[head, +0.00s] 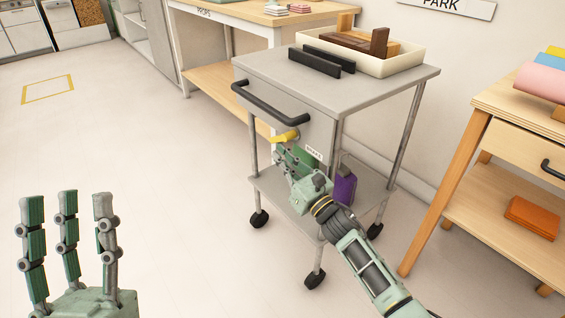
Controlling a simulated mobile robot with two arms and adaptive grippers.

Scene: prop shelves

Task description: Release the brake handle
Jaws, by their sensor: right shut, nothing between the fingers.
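The yellow brake handle (285,136) sticks out at the front of the grey cart (375,72), below its top. A small label (313,153), which seems to read "BRAKE", is just to its right. My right gripper (284,151) is shut with nothing in it. Its fingers are right below the handle and hide what lies behind them; I cannot tell whether they touch it. My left gripper (68,208) is open and empty at the lower left, fingers pointing up, well away from the cart.
The cart has a black bar handle (268,106), a cream tray (345,58) of wooden blocks on top, and a purple item (344,189) on its lower shelf. A wooden table (510,105) stands at right, another (255,22) behind. The floor at left is clear.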

